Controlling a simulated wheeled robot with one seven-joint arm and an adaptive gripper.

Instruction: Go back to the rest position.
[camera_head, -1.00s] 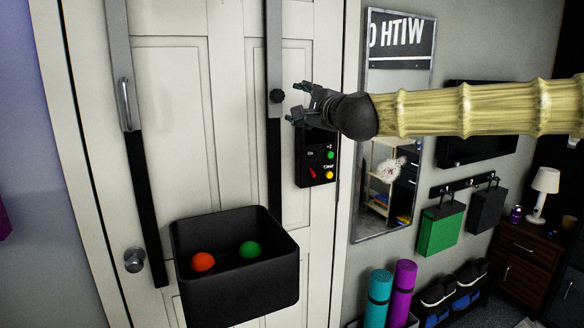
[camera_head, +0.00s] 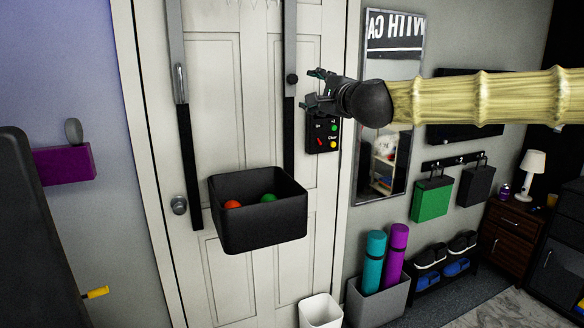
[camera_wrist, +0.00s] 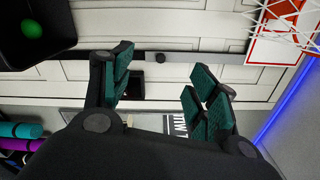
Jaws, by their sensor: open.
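My gripper (camera_head: 314,88) is at the end of my outstretched arm, in front of the white door's right side and above the small black control box (camera_head: 322,136). In the wrist view my gripper (camera_wrist: 160,90) has its two green-padded fingers spread well apart with nothing between them. The door (camera_wrist: 215,75) and its dark strap lie beyond the fingers. The control box is partly hidden behind the left finger there.
A black bin (camera_head: 262,228) with an orange ball (camera_head: 232,204) and a green ball (camera_head: 268,198) hangs on the door. A mirror (camera_head: 388,150) is right of it. Yoga mats (camera_head: 384,258) stand in a grey box (camera_head: 366,303). A hoop (camera_wrist: 280,35) shows in the wrist view.

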